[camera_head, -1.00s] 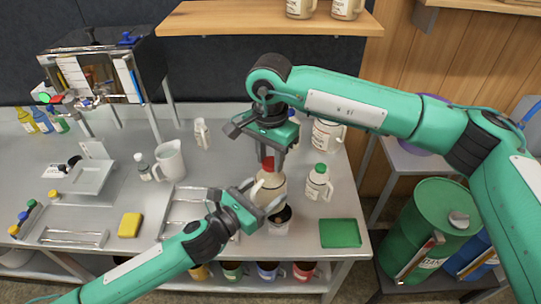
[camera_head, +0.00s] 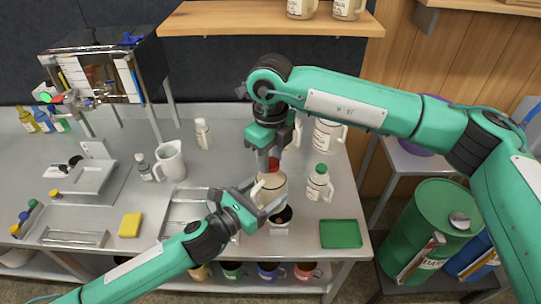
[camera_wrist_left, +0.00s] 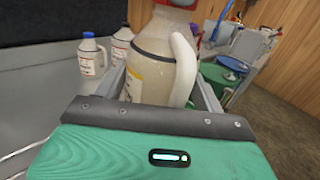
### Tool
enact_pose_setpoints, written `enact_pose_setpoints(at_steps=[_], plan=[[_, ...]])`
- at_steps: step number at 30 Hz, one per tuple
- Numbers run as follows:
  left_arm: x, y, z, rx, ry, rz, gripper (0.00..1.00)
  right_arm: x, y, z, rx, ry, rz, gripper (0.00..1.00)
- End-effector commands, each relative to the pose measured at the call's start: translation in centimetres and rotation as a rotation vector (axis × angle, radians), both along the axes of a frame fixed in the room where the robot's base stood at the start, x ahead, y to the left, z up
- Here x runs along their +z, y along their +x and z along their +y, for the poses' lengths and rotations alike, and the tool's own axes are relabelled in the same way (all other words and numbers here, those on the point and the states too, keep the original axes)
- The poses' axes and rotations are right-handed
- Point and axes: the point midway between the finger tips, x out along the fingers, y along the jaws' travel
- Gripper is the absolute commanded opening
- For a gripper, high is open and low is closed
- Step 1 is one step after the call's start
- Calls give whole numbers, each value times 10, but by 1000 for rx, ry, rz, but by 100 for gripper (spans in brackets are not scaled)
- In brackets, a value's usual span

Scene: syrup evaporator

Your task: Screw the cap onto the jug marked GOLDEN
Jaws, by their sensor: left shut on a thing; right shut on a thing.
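A cream jug (camera_head: 273,184) with a handle stands upright on the right part of the steel table. Its label is not readable. My left gripper (camera_head: 264,202) is shut around the jug's body; the left wrist view shows the jug (camera_wrist_left: 163,62) between its fingers. A red cap (camera_head: 272,164) is at the jug's mouth, with my right gripper (camera_head: 268,154) shut on it from above. The cap's lower edge (camera_wrist_left: 186,3) shows at the top of the left wrist view. I cannot tell how far the cap is threaded.
A green-capped jug (camera_head: 318,184) stands close to the right, with another jug (camera_head: 327,135) behind. A white container with a dark opening (camera_head: 281,217) is just in front. A green mat (camera_head: 340,234) lies at the front right. A white pitcher (camera_head: 171,160) stands to the left.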

Motion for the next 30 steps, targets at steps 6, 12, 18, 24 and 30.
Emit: enact_pose_setpoints(at_steps=[6,12,18,24,30], plan=[[2,-2,-2,-7,-2,-4,6,1,2,0,-350,0,-4,13],[2,-2,-2,-7,-2,-4,6,1,3,-1,-671,-5,-4,13],[1,-2,-2,-8,-2,-4,6,1,3,-2,-990,-8,-4,13],[1,-2,-2,-8,-2,-4,6,1,3,-4,-1310,-12,-4,13],[1,-2,-2,-7,-3,-3,6,0,3,-4,-1628,-16,-3,13]])
